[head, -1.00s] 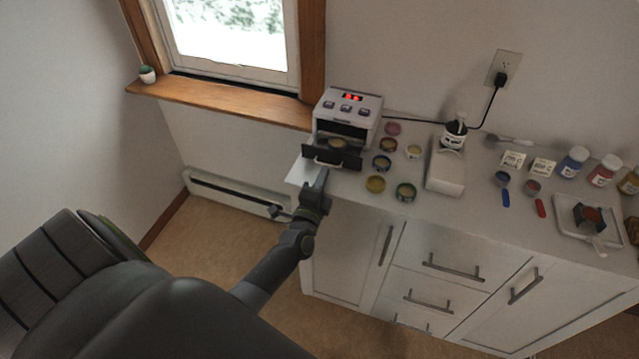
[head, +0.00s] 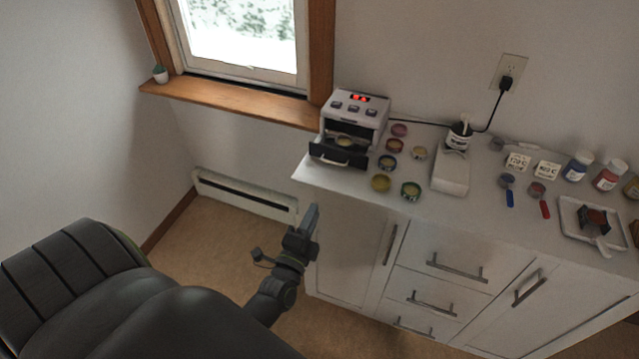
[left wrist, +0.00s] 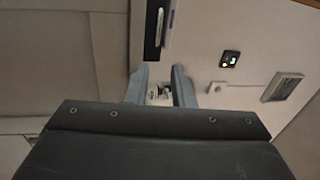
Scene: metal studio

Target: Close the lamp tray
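The lamp (head: 355,108) is a white box with a red display and several buttons, at the back left of the white counter. Its dark tray (head: 338,155) is pulled out at the front, with a light handle on its face. A small yellowish round piece (head: 345,141) sits in the tray. My left gripper (head: 312,212) is below and in front of the tray, off the counter edge and apart from the handle. In the left wrist view its two fingers (left wrist: 160,76) stand apart with nothing clearly held between them. My right gripper is not in view.
Several small round jars (head: 381,183) stand right of the tray. A window sill (head: 230,101) is behind left. The floor (head: 215,245) left of the cabinet is free.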

